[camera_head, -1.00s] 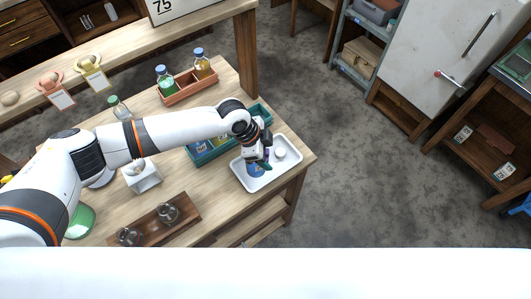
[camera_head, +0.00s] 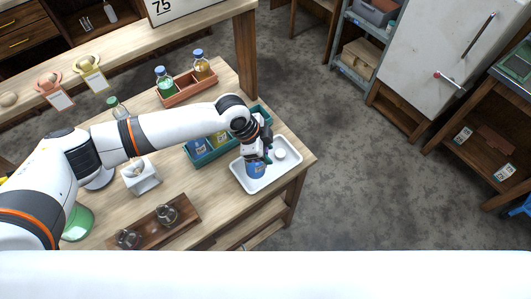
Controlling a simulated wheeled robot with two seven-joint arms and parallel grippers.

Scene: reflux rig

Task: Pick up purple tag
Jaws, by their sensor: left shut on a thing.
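My left gripper (camera_head: 266,157) is just above the white tray (camera_head: 287,177) at the right end of the table. Its jaws are shut on a small dark, purplish thing, which I take to be the purple tag; the fingers hide most of it. A blue tag-like piece (camera_head: 256,170) lies in the tray just below and left of the fingers. A small round white thing (camera_head: 280,154) is in the tray to the right. My right gripper is not in view.
A teal rack (camera_head: 196,162) with blue and yellow-green items stands beside the tray, partly under my left arm. An orange-brown bottle rack (camera_head: 190,88) is behind. A wooden holder with glassware (camera_head: 150,222) is at the front. The floor to the right is clear.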

